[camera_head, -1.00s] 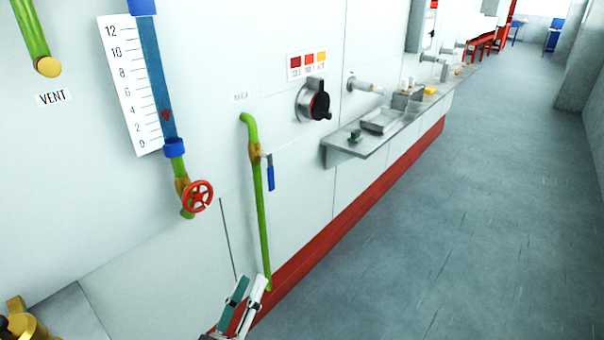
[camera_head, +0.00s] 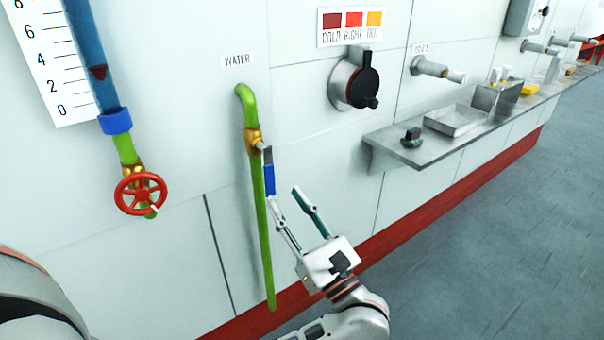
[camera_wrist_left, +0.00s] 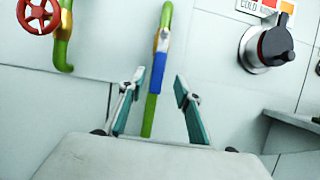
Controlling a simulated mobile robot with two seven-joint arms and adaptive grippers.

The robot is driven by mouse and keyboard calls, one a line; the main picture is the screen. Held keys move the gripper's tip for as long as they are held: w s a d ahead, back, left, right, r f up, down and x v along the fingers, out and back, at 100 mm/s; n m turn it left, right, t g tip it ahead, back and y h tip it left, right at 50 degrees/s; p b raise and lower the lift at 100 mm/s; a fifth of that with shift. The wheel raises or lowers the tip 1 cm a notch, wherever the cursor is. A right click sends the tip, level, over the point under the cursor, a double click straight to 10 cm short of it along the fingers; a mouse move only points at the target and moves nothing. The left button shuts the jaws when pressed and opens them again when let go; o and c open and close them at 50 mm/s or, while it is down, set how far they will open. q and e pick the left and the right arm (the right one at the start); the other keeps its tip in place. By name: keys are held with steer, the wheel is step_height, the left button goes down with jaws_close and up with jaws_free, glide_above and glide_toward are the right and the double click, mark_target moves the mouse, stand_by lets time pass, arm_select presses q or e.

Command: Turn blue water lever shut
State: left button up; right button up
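The blue water lever (camera_head: 268,179) hangs down along the green water pipe (camera_head: 259,220), from a brass valve (camera_head: 253,138) below the WATER label (camera_head: 238,60). My left gripper (camera_head: 285,198) is open and empty, just below and right of the lever's lower end in the head view. In the left wrist view the lever (camera_wrist_left: 157,73) appears between the two spread fingers (camera_wrist_left: 159,79), near their tips. I see no clear contact, and the exact depth gap is hard to tell. My right gripper is out of view.
A red handwheel (camera_head: 140,194) sits left of the pipe under a gauge (camera_head: 50,62). A black rotary knob (camera_head: 357,83) is on the wall to the right. A metal shelf (camera_head: 400,152) juts out further right. Grey floor (camera_head: 500,240) is clear.

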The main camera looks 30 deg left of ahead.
mark_target(271, 178)
arm_select(q)
steer(key=shift+p+x, duration=0.3)
steer(key=shift+x, duration=3.65)
steer(key=shift+s, duration=0.1)
jaws_close()
